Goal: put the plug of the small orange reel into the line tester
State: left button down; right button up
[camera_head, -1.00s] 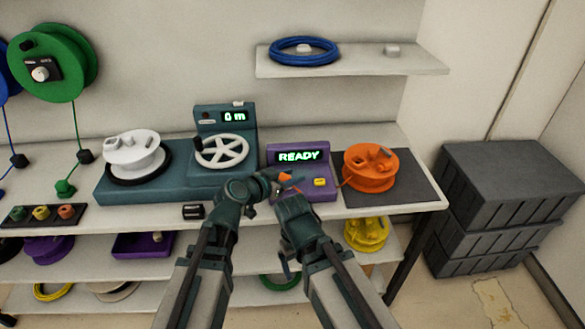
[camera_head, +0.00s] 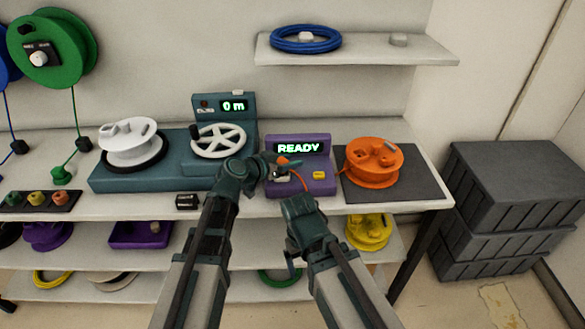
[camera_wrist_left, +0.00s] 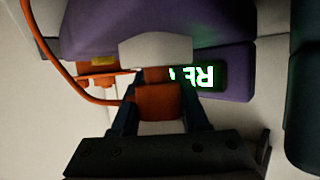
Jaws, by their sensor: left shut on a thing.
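The purple line tester (camera_head: 315,185) stands on the bench, its screen reading READY. The small orange reel (camera_head: 374,163) sits on a dark mat just right of it. My left gripper (camera_head: 278,172) is at the tester's left front, shut on the orange plug (camera_head: 283,161). In the left wrist view the plug (camera_wrist_left: 158,103) is between the two fingers, close to a pale block (camera_wrist_left: 155,50) at the purple tester (camera_wrist_left: 235,70). Whether the plug touches the tester I cannot tell. My right gripper (camera_head: 299,212) is in front of the bench edge; its jaws do not show clearly.
The orange cord (camera_wrist_left: 60,70) loops beside the plug. A teal winding machine (camera_head: 150,176) with a white reel (camera_head: 130,145) stands to the left. A small black box (camera_head: 188,200) lies at the bench edge. A shelf (camera_head: 360,50) hangs above; dark crates (camera_head: 510,190) stand right.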

pick_arm(q)
jog(key=shift+f, duration=0.35)
jog(key=shift+r, duration=0.1)
pick_arm(e)
jog(key=shift+d+f, duration=0.1)
jog(key=shift+f, duration=0.15)
pick_arm(q)
jog(key=shift+f, duration=0.3)
jog(key=shift+c, duration=2.1)
grip_release()
pick_arm(e)
jog(key=shift+f, duration=0.25)
pick_arm(q)
jog(key=shift+r, duration=0.1)
